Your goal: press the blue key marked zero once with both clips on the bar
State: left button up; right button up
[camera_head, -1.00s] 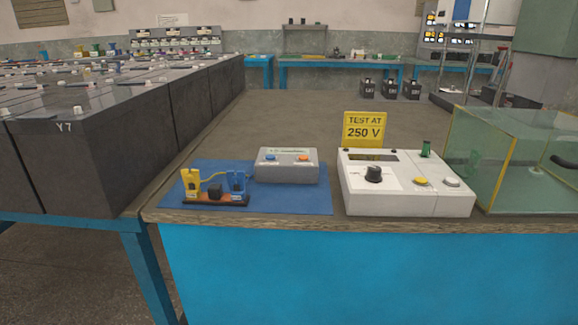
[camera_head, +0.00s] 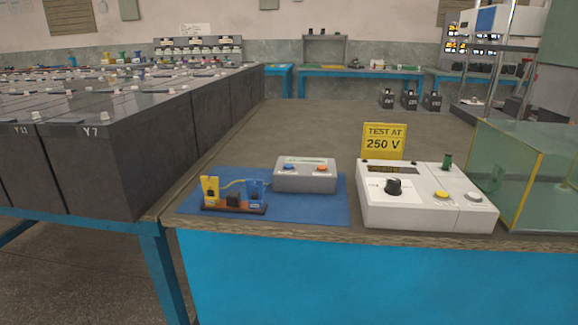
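A grey box (camera_head: 305,179) with a small display stands on the blue mat (camera_head: 327,209). It has a blue key (camera_head: 289,167) on the left and an orange key (camera_head: 320,168) on the right; I cannot read a zero mark. In front of it to the left lies a low brown bar (camera_head: 234,207). A yellow lead runs from the yellow clip towards the box. Neither gripper shows.
A white instrument (camera_head: 410,212) with a black knob and a yellow button stands right of the mat. Behind it is a yellow "TEST AT 250 V" sign (camera_head: 384,141). A glass case (camera_head: 505,180) is at the right, dark battery blocks (camera_head: 140,160) at the left.

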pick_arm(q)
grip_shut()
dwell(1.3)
